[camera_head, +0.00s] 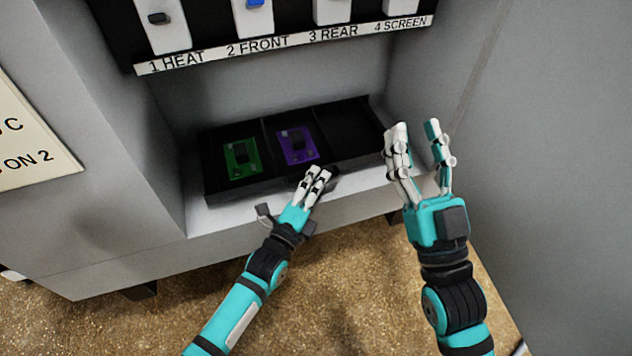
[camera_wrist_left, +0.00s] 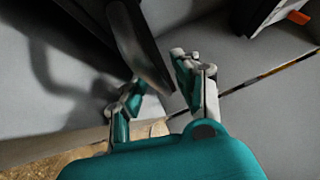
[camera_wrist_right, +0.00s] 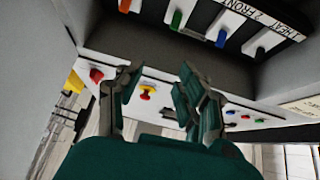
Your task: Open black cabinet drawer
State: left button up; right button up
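The black cabinet drawer (camera_head: 232,190) lies low in the grey cabinet's recess. It is an open-topped, divided box with a green item (camera_head: 241,158) and a purple item (camera_head: 297,146) inside; its right compartment looks empty. My left gripper (camera_head: 313,178) is at the drawer's front edge. In the left wrist view, a dark curved bar, apparently the handle (camera_wrist_left: 138,45), runs between the fingers of my left gripper (camera_wrist_left: 160,75); whether they press on it is unclear. My right gripper (camera_head: 420,135) is open and empty, right of the drawer; it also shows in the right wrist view (camera_wrist_right: 155,85).
Above the drawer is a switch panel with a white label strip (camera_head: 285,45). The recess has grey side walls, and a large grey panel (camera_head: 565,170) stands close to my right arm. Brown speckled floor (camera_head: 330,285) lies open in front of the cabinet.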

pick_arm(q)
grip_shut()
jog(key=shift+s+f, duration=0.1)
jog(key=shift+s, duration=0.05)
